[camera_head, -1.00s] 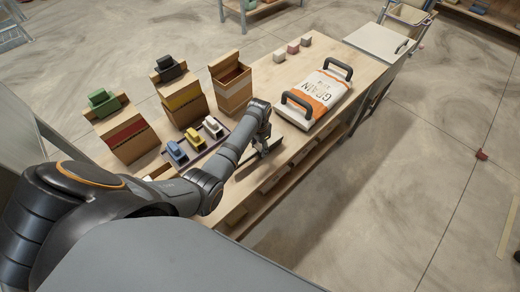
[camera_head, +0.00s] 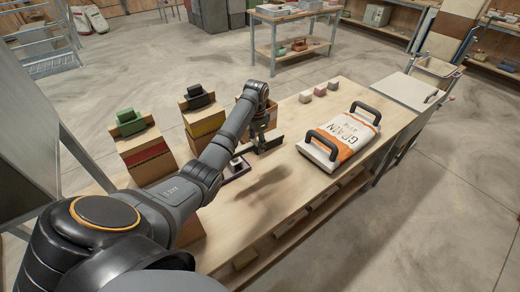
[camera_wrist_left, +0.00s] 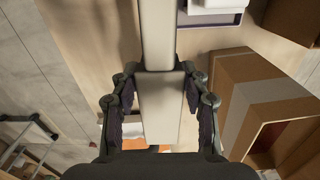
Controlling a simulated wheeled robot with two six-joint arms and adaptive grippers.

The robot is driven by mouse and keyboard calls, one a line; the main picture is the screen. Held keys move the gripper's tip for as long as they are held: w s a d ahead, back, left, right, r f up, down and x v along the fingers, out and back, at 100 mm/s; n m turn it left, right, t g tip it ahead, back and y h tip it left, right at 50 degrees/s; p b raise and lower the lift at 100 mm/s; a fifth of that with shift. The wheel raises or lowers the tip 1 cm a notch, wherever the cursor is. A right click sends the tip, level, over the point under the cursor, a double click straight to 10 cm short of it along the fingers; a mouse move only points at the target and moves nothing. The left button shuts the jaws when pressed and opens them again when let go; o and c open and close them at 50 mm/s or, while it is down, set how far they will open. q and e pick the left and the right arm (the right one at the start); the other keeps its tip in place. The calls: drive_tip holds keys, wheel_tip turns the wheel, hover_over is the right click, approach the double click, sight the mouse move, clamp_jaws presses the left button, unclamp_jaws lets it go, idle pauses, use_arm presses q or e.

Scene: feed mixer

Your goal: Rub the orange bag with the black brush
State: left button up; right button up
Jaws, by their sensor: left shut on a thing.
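The white and orange bag (camera_head: 326,151) lies flat on the right half of the table, with a black handle at each end. My left gripper (camera_head: 260,140) is left of the bag, above the table and apart from the bag. It is shut on a long straight bar (camera_head: 271,143), dark in the head view and pale in the left wrist view (camera_wrist_left: 160,105). I cannot tell for sure whether this bar is the black brush. A black block-shaped thing (camera_head: 198,97) sits on the yellow-striped box. My right gripper is out of view.
Cardboard boxes (camera_head: 148,165) line the table's far left side, one topped by a green block (camera_head: 130,122). A small dark tray (camera_head: 236,170) is partly hidden by my arm. Small blocks (camera_head: 320,89) stand at the back. The wooden table (camera_head: 275,205) is bare in front.

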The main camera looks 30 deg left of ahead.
use_arm(q)
drive_tip(key=o, duration=0.8)
drive_tip(key=c, duration=0.5)
drive_tip(key=shift+o, duration=0.2)
drive_tip(key=shift+r, duration=0.15)
